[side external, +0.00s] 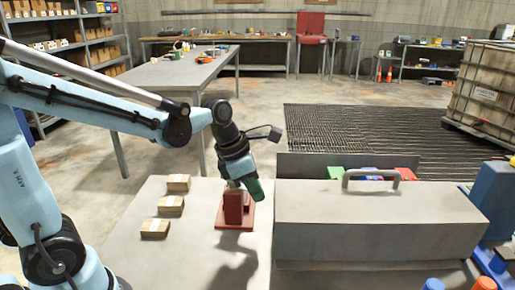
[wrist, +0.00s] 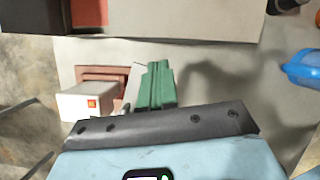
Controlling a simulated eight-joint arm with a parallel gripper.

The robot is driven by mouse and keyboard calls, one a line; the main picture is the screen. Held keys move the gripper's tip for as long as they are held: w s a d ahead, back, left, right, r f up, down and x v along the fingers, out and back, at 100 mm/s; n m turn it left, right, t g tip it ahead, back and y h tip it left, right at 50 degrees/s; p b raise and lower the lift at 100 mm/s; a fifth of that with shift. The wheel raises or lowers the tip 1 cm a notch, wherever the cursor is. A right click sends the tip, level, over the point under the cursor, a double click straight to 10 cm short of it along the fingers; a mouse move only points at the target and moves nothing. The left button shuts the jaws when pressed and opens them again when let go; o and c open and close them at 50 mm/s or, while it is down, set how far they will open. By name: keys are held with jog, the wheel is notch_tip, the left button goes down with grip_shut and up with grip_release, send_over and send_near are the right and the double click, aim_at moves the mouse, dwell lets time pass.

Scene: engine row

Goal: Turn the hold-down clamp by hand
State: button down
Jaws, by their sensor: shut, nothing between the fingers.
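The hold-down clamp (side external: 234,207) appears to be the dark red upright block on a flat red base plate, standing on the grey table left of the big grey box. My gripper (side external: 252,189) is at the upper part of this block, its green fingertip at the block's right side. I cannot tell whether they touch. In the wrist view my gripper's green finger (wrist: 155,85) points away from the camera, and a red plate (wrist: 100,74) shows left of it. The jaws are shut and empty. The finger and a pale box hide part of the plate.
The large grey box (side external: 380,218) with a top handle (side external: 371,174) stands close to the right. Several small cardboard boxes (side external: 170,205) sit left of the clamp. A pale box with an orange label (wrist: 87,102) shows in the wrist view. The table front is clear.

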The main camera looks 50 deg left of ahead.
jog(key=shift+w+a+n+y, duration=0.15)
jog(key=shift+w+n+y, duration=0.15)
jog(key=shift+w+n, duration=0.55)
jog(key=shift+s+n, duration=0.15)
jog(key=shift+n, duration=0.1)
